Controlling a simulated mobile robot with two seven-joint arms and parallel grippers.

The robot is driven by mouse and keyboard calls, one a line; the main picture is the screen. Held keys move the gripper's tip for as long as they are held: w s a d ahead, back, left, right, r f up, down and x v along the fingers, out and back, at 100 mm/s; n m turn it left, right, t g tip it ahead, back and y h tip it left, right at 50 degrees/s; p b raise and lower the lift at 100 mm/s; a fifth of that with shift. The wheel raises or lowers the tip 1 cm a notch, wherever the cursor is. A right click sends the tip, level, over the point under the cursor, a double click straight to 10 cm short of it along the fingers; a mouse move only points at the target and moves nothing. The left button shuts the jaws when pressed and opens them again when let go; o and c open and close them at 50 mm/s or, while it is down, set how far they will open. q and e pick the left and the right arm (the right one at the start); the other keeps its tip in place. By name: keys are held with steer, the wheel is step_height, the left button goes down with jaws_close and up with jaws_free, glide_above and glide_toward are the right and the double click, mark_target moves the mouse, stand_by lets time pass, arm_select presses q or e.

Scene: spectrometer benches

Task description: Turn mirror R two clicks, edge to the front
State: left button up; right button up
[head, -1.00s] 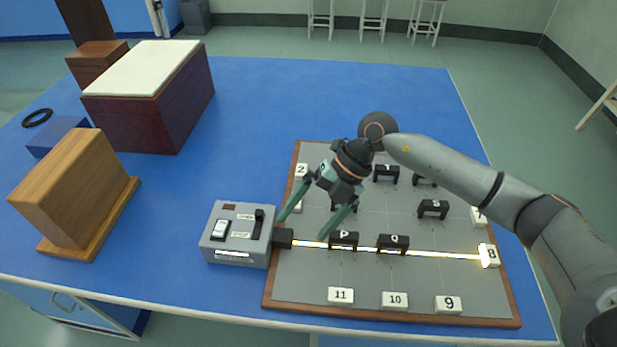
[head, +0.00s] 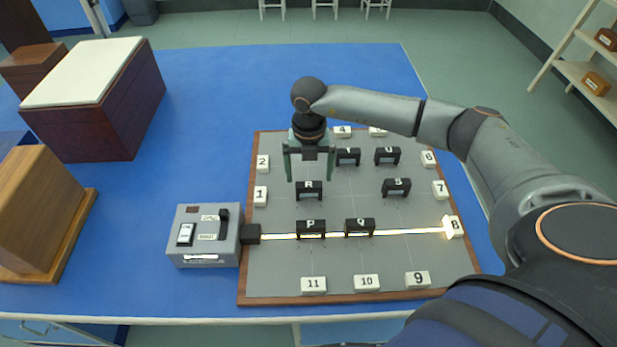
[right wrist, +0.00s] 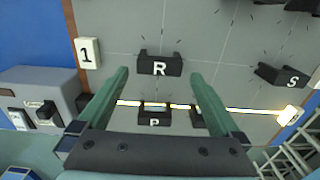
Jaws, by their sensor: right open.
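Mirror R (head: 309,190) is a small black block with a white letter R on the grey board (head: 400,272). It also shows in the right wrist view (right wrist: 160,65), centred ahead of the fingers. My right gripper (head: 309,178) is open and points down, just above and behind mirror R in the head view. In the right wrist view its two green fingers (right wrist: 160,76) stand apart with nothing between them that I can see them touching. My left gripper is not in view.
Mirrors P (head: 311,229) and Q (head: 359,227) stand in front of R along the bright beam. Mirror S (head: 396,187) is to the right. A grey source box (head: 204,236) stands left of the board. Numbered white blocks line the edges.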

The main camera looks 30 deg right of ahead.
mark_target(309, 184)
steer(key=shift+f, duration=1.55)
steer(key=c, duration=1.2)
steer(key=shift+o, duration=0.2)
